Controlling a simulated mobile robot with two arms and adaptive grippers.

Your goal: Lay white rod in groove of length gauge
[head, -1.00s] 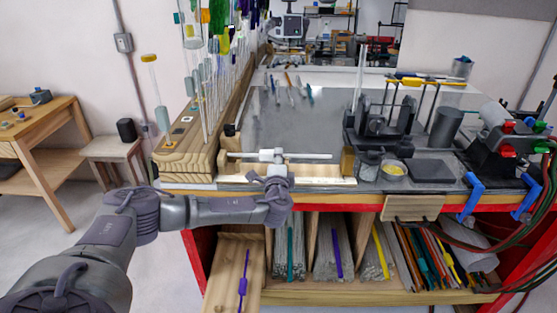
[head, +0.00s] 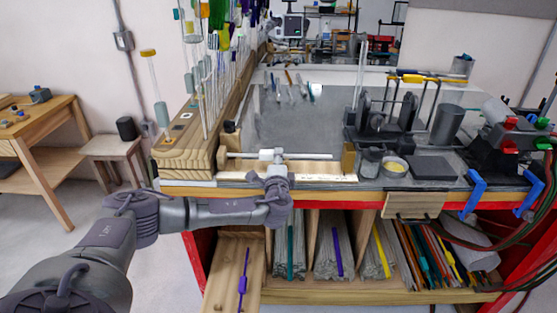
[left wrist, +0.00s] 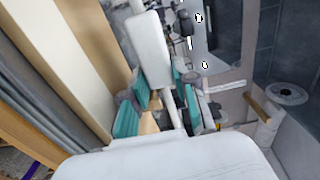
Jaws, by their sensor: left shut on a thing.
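The white rod (head: 315,157) lies level, left to right, along the length gauge (head: 310,168), a wooden strip at the bench's front edge with a block at its right end. In the left wrist view the teal finger pads (left wrist: 143,112) are close around a thin pale piece. I cannot tell whether the rod rests in the groove or hovers just above it. My right gripper is not in view.
A wooden rack (head: 190,158) with upright rods stands left of the gauge. A dark roller stand (head: 385,125), a small yellow-filled dish (head: 393,167) and a dark pad (head: 431,168) stand to the right. The metal plate (head: 300,125) behind is mostly clear. Shelves of rods are below.

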